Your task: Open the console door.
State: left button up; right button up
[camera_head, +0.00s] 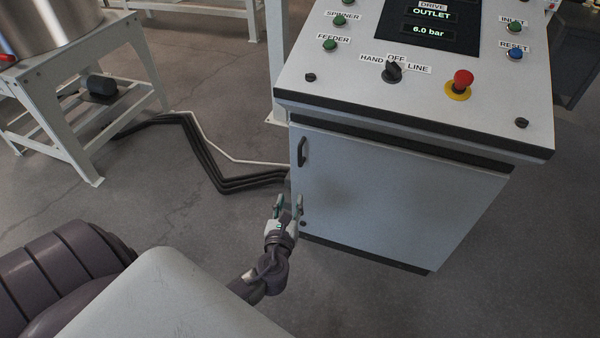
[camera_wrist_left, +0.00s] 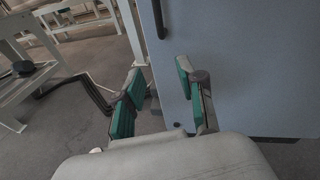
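The console door (camera_head: 395,199) is a flat light-grey panel on the front of the console, and it looks closed. Its dark vertical bar handle (camera_head: 302,152) is near the door's upper left edge. The handle also shows at the top of the left wrist view (camera_wrist_left: 159,18). My left gripper (camera_head: 288,203) appears below the handle in the head view, near the door's lower left edge. In the left wrist view its green-padded fingers (camera_wrist_left: 158,88) are apart with nothing between them, and the handle is beyond them. My right gripper is in neither view.
The console's sloping top (camera_head: 345,75) overhangs the door and carries buttons, a selector and a red emergency stop (camera_head: 463,80). Dark cables (camera_head: 215,170) run along the floor to the console's left side. A white stand (camera_head: 88,90) is at the left.

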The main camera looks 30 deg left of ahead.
aim_at(300, 156)
pick_arm(q)
jog(key=shift+m+t+y, duration=0.3)
jog(key=shift+m+t, duration=0.4)
jog(key=shift+t, duration=0.1)
jog(key=w+a+r, duration=0.1)
jog(key=w, duration=0.2)
jog(key=w+a+r+b, duration=0.1)
jog(key=w, duration=0.2)
jog(key=w+a+r, duration=0.1)
jog(key=w, duration=0.1)
jog(key=shift+w+a+r+b, duration=0.3)
jog(key=shift+w+r+b, duration=0.05)
jog(key=shift+w+r, duration=0.05)
jog(key=x, duration=0.3)
jog(key=shift+w+a+b, duration=0.15)
jog(key=shift+w+b, duration=0.2)
jog(key=shift+w+a, duration=0.2)
jog(key=shift+w, duration=0.35)
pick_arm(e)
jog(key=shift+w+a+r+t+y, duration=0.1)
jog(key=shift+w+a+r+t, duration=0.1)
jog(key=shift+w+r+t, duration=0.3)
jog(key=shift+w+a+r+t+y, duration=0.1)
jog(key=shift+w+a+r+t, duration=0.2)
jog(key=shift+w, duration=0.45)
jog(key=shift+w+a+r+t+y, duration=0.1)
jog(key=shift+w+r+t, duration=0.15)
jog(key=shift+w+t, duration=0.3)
pick_arm(q)
grip_shut()
